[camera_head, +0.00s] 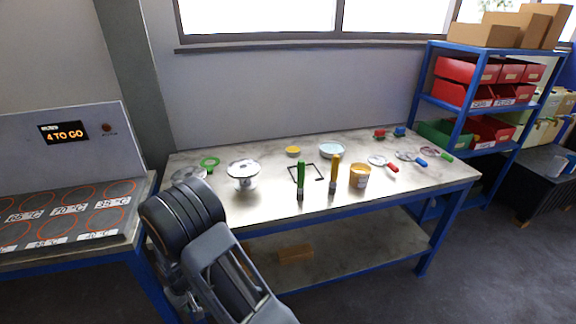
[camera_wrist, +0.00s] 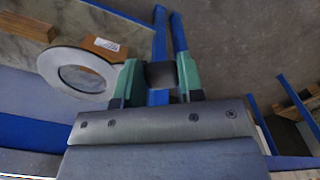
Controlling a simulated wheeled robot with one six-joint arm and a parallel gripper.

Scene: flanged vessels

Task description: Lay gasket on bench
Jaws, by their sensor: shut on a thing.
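In the wrist view a pale grey flat ring, the gasket (camera_wrist: 47,68), shows beside the left finger of my gripper (camera_wrist: 159,75). My gripper is closed on a small dark block between the fingers. The block seems to belong to the gasket; the join is hidden behind the left finger. The ring appears in the air, clear of any surface. In the head view my arm hides the gripper and the gasket, low in front of the bench's left end. The bench (camera_head: 425,181) has a worn metal top and blue legs.
The bench carries a flanged vessel (camera_head: 243,172), green-handled (camera_head: 301,180) and yellow-handled (camera_head: 335,173) brushes, a yellow tin (camera_head: 360,176) and several handled discs. Its front right is clear. A box (camera_head: 295,253) lies on the lower shelf. A marked hot-plate bench (camera_head: 68,250) stands left.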

